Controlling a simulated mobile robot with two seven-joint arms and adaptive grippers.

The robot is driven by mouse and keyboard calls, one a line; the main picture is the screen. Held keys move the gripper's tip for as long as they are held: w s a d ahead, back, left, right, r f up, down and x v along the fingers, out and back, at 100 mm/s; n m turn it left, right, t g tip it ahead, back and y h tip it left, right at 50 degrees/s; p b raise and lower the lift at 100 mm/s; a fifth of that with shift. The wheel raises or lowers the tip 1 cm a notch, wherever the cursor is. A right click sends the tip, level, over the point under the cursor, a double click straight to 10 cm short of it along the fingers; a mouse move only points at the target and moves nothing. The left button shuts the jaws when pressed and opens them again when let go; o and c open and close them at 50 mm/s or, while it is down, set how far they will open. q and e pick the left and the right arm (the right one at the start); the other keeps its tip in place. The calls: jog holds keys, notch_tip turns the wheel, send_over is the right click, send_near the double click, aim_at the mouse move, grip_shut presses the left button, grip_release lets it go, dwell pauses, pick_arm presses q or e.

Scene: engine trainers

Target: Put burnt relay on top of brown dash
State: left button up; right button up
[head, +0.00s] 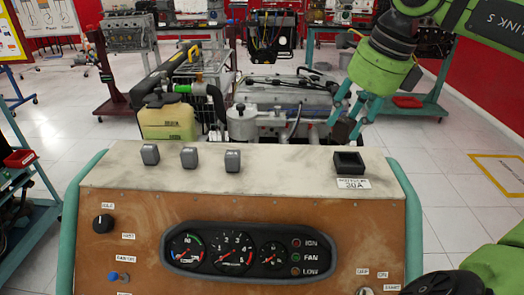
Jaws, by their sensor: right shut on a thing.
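The brown dash (130,225) stands in front of me with a worn, pale top surface (270,170). My right gripper (345,122) comes in from the upper right, fingers pointing down, above and behind the dash's back edge. It is shut on a small dark brown thing (342,131), which looks like the burnt relay; the fingers partly hide it. Three grey relays (150,154) (189,157) (232,160) stand in a row on the top's left and middle. A black square socket (348,162) sits at the top's right, above a 30A label (353,183). My left gripper is not in view.
An engine (285,95) stands right behind the dash, with a yellowish tank (168,121) at its left. The dash front carries gauges (225,250) and knobs. The top is bare between the rightmost grey relay and the black socket.

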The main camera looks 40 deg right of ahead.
jog(key=w+a+f+p, duration=0.1)
jog(key=w+f, duration=0.1)
jog(key=w, duration=0.1)
jog(key=w+a+f+p, duration=0.1)
jog(key=w+f, duration=0.1)
jog(key=w, duration=0.2)
jog(key=w+a+f+p, duration=0.1)
jog(key=w+a+f, duration=0.1)
jog(key=w, duration=0.1)
jog(key=shift+w+f+p, duration=0.2)
jog(key=shift+f+p, duration=0.1)
jog(key=shift+p, duration=0.05)
notch_tip(320, 180, down, 4)
jog(key=shift+s+d+r+p, duration=0.1)
jog(key=shift+p, duration=0.55)
jog(key=shift+f+b, duration=0.3)
jog(key=shift+b, duration=0.1)
jog(key=o, duration=1.1)
jog(key=shift+r, duration=0.1)
